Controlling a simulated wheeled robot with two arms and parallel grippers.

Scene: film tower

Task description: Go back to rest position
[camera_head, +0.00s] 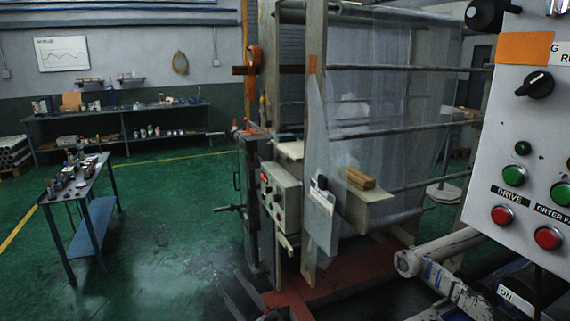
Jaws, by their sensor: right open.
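My right gripper (442,281) appears low at the right, beside a white roller and below the control panel (540,110). Its pale and blue parts are dim, and its fingertips are hard to make out. It is open, and I see nothing held in it. The panel shows a black rotary knob (535,84), a green button (514,175) over a red button (502,215) by the DRIVE label, and another green and red pair to the right. My left gripper is not in view.
The film tower (317,130) stands in the middle, with horizontal bars and clear film. A wooden block (357,178) lies on its small shelf (368,196). A blue-legged table (68,190) with small items stands at left. Green floor (165,220) between them is open.

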